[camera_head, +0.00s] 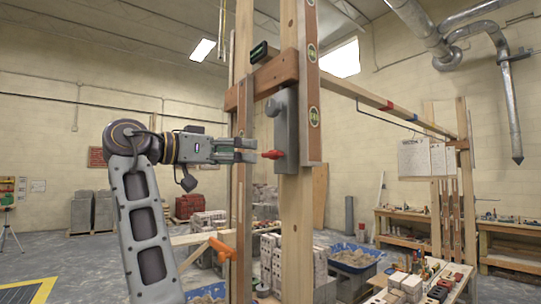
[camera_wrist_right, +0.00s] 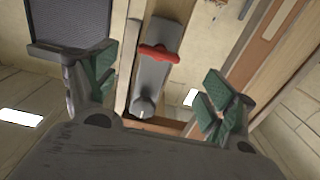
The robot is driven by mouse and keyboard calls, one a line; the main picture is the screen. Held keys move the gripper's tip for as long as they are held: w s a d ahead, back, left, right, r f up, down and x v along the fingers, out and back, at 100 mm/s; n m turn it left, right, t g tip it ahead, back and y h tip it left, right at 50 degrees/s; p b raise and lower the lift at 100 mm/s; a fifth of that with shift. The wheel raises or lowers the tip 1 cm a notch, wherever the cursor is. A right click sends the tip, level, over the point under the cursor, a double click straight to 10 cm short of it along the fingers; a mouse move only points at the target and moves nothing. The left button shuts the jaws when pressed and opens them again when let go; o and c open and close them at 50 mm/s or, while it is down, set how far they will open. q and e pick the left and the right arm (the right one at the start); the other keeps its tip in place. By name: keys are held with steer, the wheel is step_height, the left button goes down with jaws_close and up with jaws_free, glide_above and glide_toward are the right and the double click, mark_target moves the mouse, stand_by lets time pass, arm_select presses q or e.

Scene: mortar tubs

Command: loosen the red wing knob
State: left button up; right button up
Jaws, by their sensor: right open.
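The red wing knob (camera_head: 272,155) sticks out to the left from a grey metal box (camera_head: 286,125) fixed on an upright wooden post. My right gripper (camera_head: 254,150) is level with the knob, just left of it, with its fingers pointing at it. In the right wrist view the red wing knob (camera_wrist_right: 160,53) lies crosswise on the grey plate, between the two green-padded fingers of my right gripper (camera_wrist_right: 162,78). The fingers are spread wide, and there is a gap on both sides of the knob. My left gripper is not in view.
Wooden posts (camera_head: 297,215) stand close around the box, with a brown crosspiece (camera_head: 262,82) above it. An orange clamp handle (camera_head: 222,248) sticks out lower down. A blue tub (camera_head: 352,256) and pale blocks stand on the floor behind. A long rail (camera_head: 375,98) runs back to the right.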

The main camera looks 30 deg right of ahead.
mark_target(268, 155)
steer(key=shift+w+d+p, duration=0.2)
steer(key=shift+d+p, duration=0.15)
steer(key=shift+d, duration=2.05)
steer(key=shift+w+d+p, duration=0.2)
steer(key=shift+d+p, duration=0.1)
steer(key=shift+d, duration=2.05)
steer(key=c, duration=1)
